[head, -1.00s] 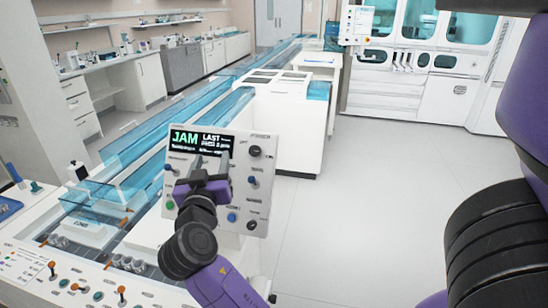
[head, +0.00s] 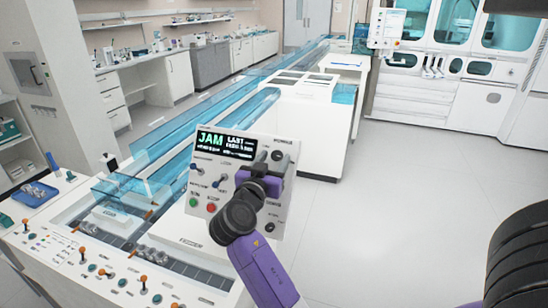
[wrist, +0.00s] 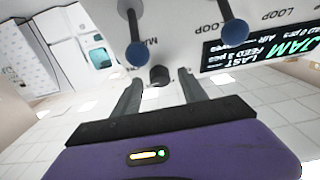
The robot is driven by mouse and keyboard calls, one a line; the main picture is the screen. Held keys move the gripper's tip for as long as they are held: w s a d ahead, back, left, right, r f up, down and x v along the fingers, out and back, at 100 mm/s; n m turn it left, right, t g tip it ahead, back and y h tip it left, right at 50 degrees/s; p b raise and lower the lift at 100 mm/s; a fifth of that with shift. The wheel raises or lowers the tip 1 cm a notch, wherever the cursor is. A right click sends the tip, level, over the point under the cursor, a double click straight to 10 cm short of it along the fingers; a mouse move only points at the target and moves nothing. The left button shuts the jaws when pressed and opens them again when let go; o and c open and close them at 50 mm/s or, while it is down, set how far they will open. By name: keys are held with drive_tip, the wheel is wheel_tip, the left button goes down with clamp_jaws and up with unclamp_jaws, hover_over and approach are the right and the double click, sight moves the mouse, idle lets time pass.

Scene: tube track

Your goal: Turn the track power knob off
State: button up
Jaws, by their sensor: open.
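The control panel (head: 203,170) stands upright with a lit display reading JAM at its upper left. The power knob (head: 280,156) is a small black round knob at the panel's upper right, partly behind my gripper. In the wrist view a black knob (wrist: 158,74) shows just beyond and between my fingertips; it appears to be this same knob. My gripper (head: 268,166) is open in front of the panel's right side. In the wrist view its two fingers (wrist: 160,84) stand apart with nothing held. I cannot tell whether they touch the knob.
Blue-tipped toggles (wrist: 137,55) stick out near the fingers. A red button (head: 211,207) and a lower black knob (head: 270,227) are on the same panel. The clear blue track (head: 200,115) runs behind. A console (head: 75,265) with orange-tipped levers is front left. Floor at right is clear.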

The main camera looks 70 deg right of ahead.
drive_tip(key=shift+d, duration=0.15)
clamp_jaws()
drive_tip(key=shift+n+t, duration=0.3)
drive_tip(key=shift+n, duration=0.1)
drive_tip(key=n+t+p, duration=0.1)
drive_tip(key=n, duration=0.1)
drive_tip(key=n+t+p, duration=0.1)
drive_tip(key=n+p, duration=0.1)
drive_tip(key=n+t+y+p, duration=0.1)
drive_tip(key=n, duration=0.1)
drive_tip(key=shift+s+r, duration=0.3)
drive_tip(key=n+t+y+p, duration=0.1)
drive_tip(key=n, duration=0.1)
drive_tip(key=n+t+y+p, duration=0.1)
drive_tip(key=n+p, duration=0.1)
drive_tip(key=shift+s+d+n, duration=0.1)
drive_tip(key=shift+n, duration=0.2)
drive_tip(key=n+t+y, duration=0.1)
drive_tip(key=n+y, duration=0.1)
drive_tip(key=n, duration=0.3)
drive_tip(key=shift+s+d, duration=0.1)
drive_tip(key=shift+s, duration=0.05)
drive_tip(key=n+y, duration=0.1)
drive_tip(key=n, duration=0.1)
drive_tip(key=n+y, duration=0.1)
drive_tip(key=n, duration=0.2)
drive_tip(key=shift+d+r+y, duration=0.1)
drive_tip(key=shift+r+y, duration=0.1)
drive_tip(key=shift+y, duration=0.2)
